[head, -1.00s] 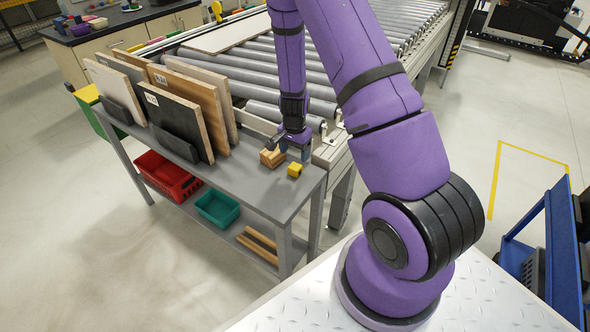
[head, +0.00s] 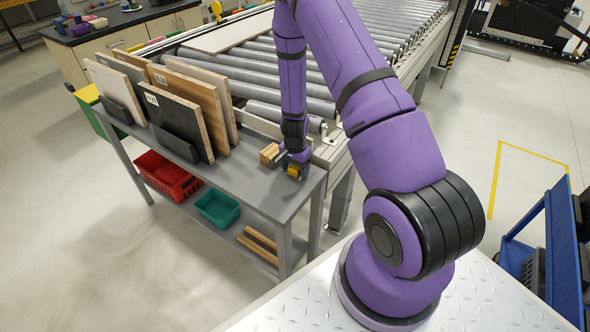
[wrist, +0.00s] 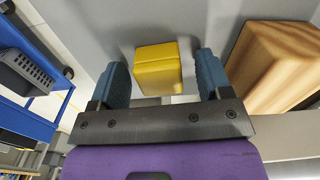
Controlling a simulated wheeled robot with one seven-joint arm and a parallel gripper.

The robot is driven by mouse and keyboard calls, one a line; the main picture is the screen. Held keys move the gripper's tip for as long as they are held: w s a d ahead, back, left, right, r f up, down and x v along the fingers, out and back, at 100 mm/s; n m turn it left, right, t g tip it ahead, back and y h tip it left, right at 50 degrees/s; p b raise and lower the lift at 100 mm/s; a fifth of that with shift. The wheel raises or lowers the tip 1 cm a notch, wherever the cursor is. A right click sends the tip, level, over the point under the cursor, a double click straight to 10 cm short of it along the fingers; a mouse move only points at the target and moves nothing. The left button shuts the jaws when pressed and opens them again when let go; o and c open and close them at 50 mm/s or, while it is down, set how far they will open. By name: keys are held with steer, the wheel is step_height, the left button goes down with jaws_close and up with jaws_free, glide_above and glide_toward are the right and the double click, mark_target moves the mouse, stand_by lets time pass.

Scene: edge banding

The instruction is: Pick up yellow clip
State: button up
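The yellow clip (head: 293,170) sits on the grey table near its right front corner. In the wrist view the yellow clip (wrist: 158,69) is a small yellow block lying between the two blue fingertips. My gripper (head: 291,165) is low over the table at the clip. In the head view the fingers partly hide the clip.
A wooden block (head: 269,153) stands close beside my gripper; it also shows in the wrist view (wrist: 285,65) just right of the right finger. Upright boards (head: 175,115) stand on the table's left part. A roller conveyor (head: 290,82) runs behind. Red (head: 168,177) and green (head: 217,208) bins sit on the lower shelf.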

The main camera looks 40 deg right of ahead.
steer(key=c, duration=0.9)
steer(key=shift+r, duration=0.15)
steer(key=shift+r, duration=1.7)
steer(key=s+d, duration=0.2)
steer(key=d, duration=0.3)
steer(key=s+d+r, duration=0.1)
steer(key=s+d, duration=0.1)
steer(key=d, duration=0.3)
steer(key=s+d, duration=0.2)
steer(key=d, duration=0.2)
steer(key=shift+s+d+r, duration=0.1)
steer(key=shift+d+r, duration=0.1)
steer(key=shift+d, duration=0.2)
